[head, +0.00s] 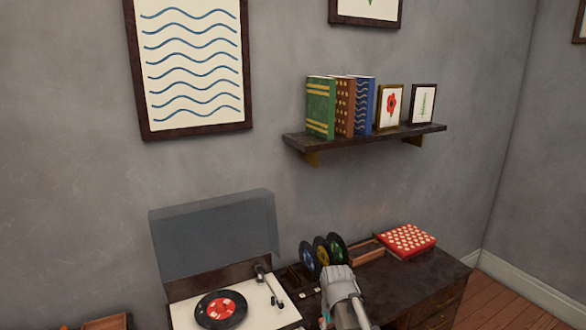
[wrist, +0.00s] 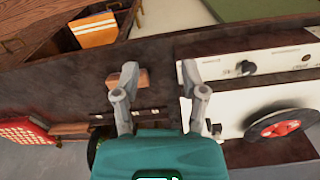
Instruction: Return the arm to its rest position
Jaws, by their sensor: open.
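My gripper (wrist: 159,88) is open and empty in the wrist view, with its two grey fingers spread above the dark wooden cabinet top (wrist: 160,52). A small brown wooden piece (wrist: 143,78) shows close beside the left finger; I cannot tell whether they touch. The turntable (wrist: 225,112) lies to the right of the fingers. In the head view, a grey part of my arm (head: 338,282) shows at the bottom, right of the turntable and in front of the standing records. The fingertips cannot be made out there.
The turntable, with its lid (head: 212,237) raised, bears a red-labelled record (head: 221,309). Several records (head: 321,253) stand near a wooden tray (head: 367,250) and a red spotted box (head: 407,240). A wall shelf (head: 365,139) holds books and small frames. The wall between shelf and cabinet is clear.

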